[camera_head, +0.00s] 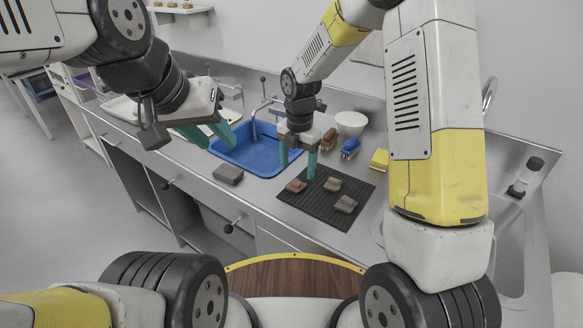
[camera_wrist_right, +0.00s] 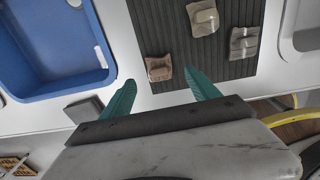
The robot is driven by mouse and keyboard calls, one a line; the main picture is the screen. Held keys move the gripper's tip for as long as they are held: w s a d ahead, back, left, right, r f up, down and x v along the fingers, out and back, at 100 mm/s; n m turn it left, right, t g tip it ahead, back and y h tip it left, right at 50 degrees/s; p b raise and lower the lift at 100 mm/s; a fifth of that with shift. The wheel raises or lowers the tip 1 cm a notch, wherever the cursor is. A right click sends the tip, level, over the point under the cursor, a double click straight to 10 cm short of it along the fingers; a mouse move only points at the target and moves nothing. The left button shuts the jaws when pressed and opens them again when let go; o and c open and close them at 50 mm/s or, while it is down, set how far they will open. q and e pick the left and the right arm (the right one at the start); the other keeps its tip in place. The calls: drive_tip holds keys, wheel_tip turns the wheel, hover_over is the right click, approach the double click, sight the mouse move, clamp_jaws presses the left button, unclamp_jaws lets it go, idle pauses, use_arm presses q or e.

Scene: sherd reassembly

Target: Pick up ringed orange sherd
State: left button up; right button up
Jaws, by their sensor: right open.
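Three small sherds lie on a dark ribbed mat (camera_head: 322,215). A brownish one (camera_head: 297,185) is at its left edge, a tan one (camera_head: 333,184) is further back and a grey one (camera_head: 345,204) is at the right. No sherd looks clearly orange, and I cannot make out rings. My right gripper (camera_head: 298,168) is open and empty above the brownish sherd. In the right wrist view that sherd (camera_wrist_right: 158,67) shows between and just beyond the fingertips (camera_wrist_right: 162,80). The tan sherd (camera_wrist_right: 203,18) and the grey one (camera_wrist_right: 243,42) lie further off. My left gripper (camera_head: 207,134) is open and empty over the counter.
A blue basin (camera_head: 255,155) sits left of the mat, with a grey block (camera_head: 228,174) in front of it. Behind the mat stand a white bowl (camera_head: 350,122), a red-brown item (camera_head: 328,140), a blue item (camera_head: 350,147) and a yellow block (camera_head: 379,159).

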sight(296, 182)
drive_tip(key=f, duration=0.5)
drive_tip(key=shift+a+f, duration=0.2)
drive_tip(key=shift+f, duration=0.1)
clamp_jaws()
drive_tip(key=shift+r, duration=0.15)
